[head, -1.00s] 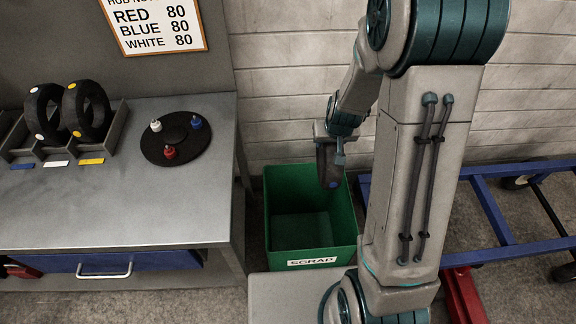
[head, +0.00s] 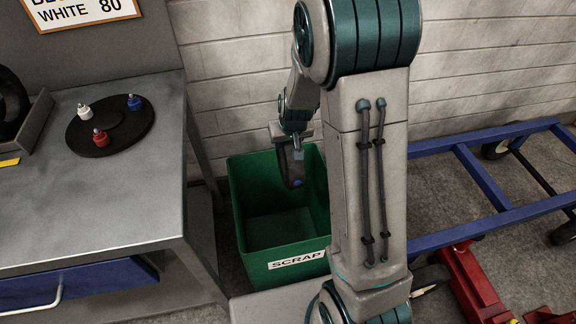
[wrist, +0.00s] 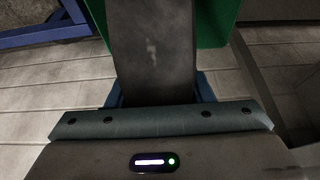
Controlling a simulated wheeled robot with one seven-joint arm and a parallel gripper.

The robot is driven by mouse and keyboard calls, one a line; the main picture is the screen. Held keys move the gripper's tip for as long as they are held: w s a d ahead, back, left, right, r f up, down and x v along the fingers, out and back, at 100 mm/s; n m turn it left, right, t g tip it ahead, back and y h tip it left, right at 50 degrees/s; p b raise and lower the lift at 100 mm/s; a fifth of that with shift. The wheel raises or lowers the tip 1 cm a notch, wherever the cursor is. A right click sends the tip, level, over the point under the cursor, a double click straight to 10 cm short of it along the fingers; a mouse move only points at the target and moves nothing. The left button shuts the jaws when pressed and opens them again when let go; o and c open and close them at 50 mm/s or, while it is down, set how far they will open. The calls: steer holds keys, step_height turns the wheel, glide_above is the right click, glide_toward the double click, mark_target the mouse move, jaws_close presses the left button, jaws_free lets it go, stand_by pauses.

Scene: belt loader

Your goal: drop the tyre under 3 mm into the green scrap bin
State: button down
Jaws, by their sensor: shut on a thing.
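The green scrap bin (head: 300,262), labelled SCRAP, stands on the floor right of the workbench. My gripper (head: 296,147) is shut on a dark tyre (head: 290,168) with a blue dot. The tyre hangs upright over the bin's opening, towards its back right; its exact height above the rim is hard to tell. In the wrist view the tyre (wrist: 155,50) fills the space between the jaws, and part of the green bin (wrist: 217,20) shows beyond it. My arm hides the bin's right side in the head view.
The grey workbench (head: 125,200) at left holds a black disc (head: 125,138) with red, white and blue pieces, and a rack with another tyre (head: 10,105). A blue wheeled frame (head: 475,180) and a red jack-like item (head: 470,282) are on the right. A brick wall is behind.

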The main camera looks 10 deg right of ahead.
mark_target(293, 146)
steer(key=b+x, duration=0.2)
steer(key=x, duration=0.1)
steer(key=s+b+x, duration=0.1)
steer(key=b+x, duration=0.2)
steer(key=shift+f, duration=0.35)
step_height(293, 146, down, 6)
steer(key=b, duration=0.5)
steer(key=shift+r, duration=0.1)
steer(key=c, duration=0.6)
jaws_free()
steer(key=p+v, duration=0.4)
steer(key=v, duration=0.9)
steer(key=shift+s+r, duration=0.3)
